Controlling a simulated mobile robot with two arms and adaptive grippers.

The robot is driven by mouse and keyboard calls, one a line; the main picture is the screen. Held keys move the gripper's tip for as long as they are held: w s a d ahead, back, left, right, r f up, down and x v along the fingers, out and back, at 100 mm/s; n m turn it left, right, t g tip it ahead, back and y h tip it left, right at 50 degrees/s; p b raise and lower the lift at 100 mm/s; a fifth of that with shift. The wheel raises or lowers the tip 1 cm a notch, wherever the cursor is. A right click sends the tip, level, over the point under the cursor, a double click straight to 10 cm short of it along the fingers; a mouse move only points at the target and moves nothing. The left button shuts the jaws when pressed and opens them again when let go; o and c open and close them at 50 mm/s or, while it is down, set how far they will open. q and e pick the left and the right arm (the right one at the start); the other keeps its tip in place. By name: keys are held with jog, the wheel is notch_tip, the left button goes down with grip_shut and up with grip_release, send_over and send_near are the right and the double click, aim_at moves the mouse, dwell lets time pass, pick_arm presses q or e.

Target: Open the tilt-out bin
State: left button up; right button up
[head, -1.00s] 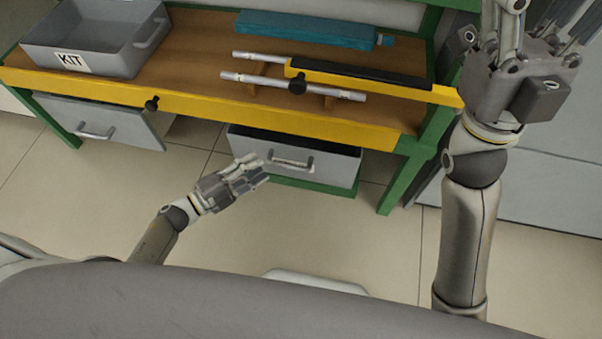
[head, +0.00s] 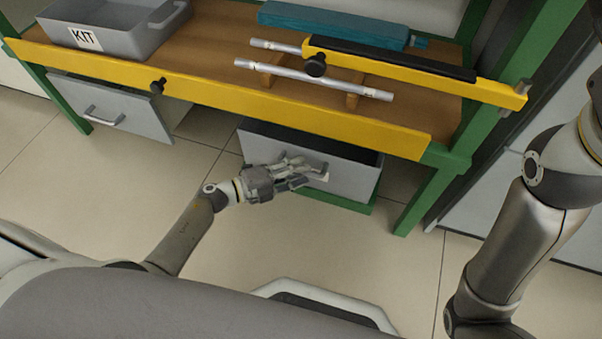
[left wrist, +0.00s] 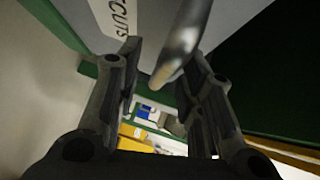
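The grey tilt-out bin (head: 350,177) hangs under the right part of the workbench. Its top edge stands out from the bench and a dark opening shows behind it. Its front, with a white label reading "CUTS" (left wrist: 118,14), fills the top of the left wrist view. My left gripper (head: 305,172) is at the bin front and covers part of the handle in the head view. In the left wrist view the gripper's fingers (left wrist: 160,85) are apart, with the metal handle (left wrist: 183,40) between them, nearer the right finger. Firm contact is not visible. My right gripper is outside the frames.
The workbench (head: 215,92) has a yellow front edge with a black knob (head: 157,87). On it are a grey KIT tray (head: 122,40), metal rods (head: 340,86) on wooden supports, a yellow-black bar (head: 400,65) and a teal block (head: 335,24). Another grey bin (head: 130,112) hangs left.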

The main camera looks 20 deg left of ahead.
pick_arm(q)
jog(key=shift+w+d+f, duration=0.1)
jog(key=shift+w+d, duration=0.3)
jog(key=shift+d, duration=0.05)
grip_shut()
